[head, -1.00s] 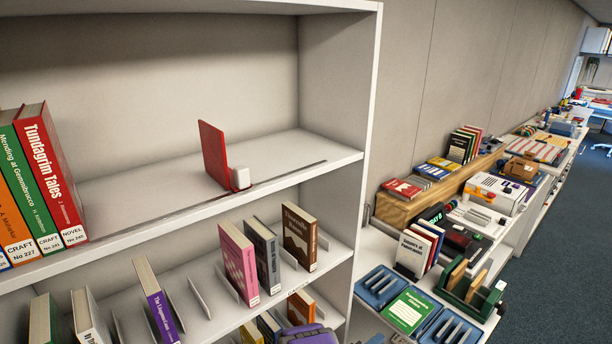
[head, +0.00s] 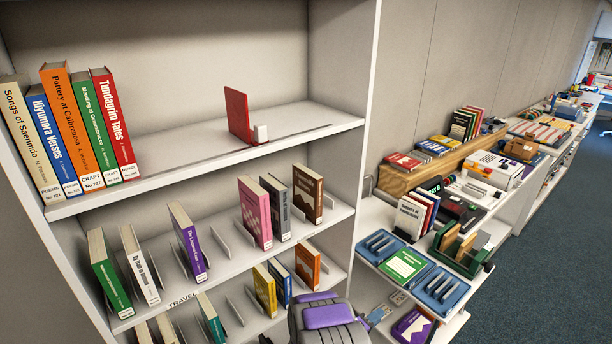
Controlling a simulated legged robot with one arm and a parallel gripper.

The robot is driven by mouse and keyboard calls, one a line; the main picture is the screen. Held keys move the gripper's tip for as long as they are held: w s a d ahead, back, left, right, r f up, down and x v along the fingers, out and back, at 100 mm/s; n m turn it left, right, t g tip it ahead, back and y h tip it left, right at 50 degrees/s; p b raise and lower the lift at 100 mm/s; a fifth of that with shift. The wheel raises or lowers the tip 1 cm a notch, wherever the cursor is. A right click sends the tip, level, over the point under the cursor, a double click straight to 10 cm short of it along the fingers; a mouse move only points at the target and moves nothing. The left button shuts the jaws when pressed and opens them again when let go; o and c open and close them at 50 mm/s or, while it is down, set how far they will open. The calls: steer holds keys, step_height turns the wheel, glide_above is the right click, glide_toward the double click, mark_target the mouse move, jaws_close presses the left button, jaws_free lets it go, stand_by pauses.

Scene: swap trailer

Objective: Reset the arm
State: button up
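Part of my grey and purple arm shows at the bottom centre of the head view, low in front of the bookcase. I cannot make out my gripper's fingers, so I cannot see whether they hold anything. On the top shelf (head: 190,158), several upright books, among them the red Tundagrim Tales (head: 112,120), stand in a row at the left. A red bookend (head: 238,114) with a white block stands alone to their right, with bare shelf between.
Lower shelves hold books between white dividers, including a purple book (head: 188,240) and a pink book (head: 255,212). A low counter at right holds a green book (head: 405,265), blue trays and a dark green rack (head: 458,245). Blue carpet floor (head: 545,265) at right is clear.

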steer(key=w+a+r+m+y, duration=0.3)
steer(key=w+a+r+y, duration=0.2)
steer(key=a+r+y, duration=0.55)
steer(key=s+a+r+g+y, duration=0.2)
steer(key=s+a+r, duration=0.2)
steer(key=s+r, duration=0.3)
steer(key=s+a+r+g+y, duration=0.3)
steer(key=s+a+r, duration=0.2)
steer(key=s+r, duration=0.2)
steer(key=s+d+r+m+g+h, duration=0.1)
steer(key=s+d, duration=0.3)
steer(key=s, duration=0.8)
steer(key=s+d+r+m+g, duration=0.1)
steer(key=s+d+r+g, duration=0.2)
steer(key=s, duration=0.9)
steer(key=s+d+r+m+g+h, duration=0.1)
steer(key=s+d+r+g, duration=0.2)
steer(key=s, duration=0.9)
steer(key=shift+d+r+h, duration=0.35)
steer(key=shift+d+r, duration=0.35)
steer(key=shift+d, duration=0.3)
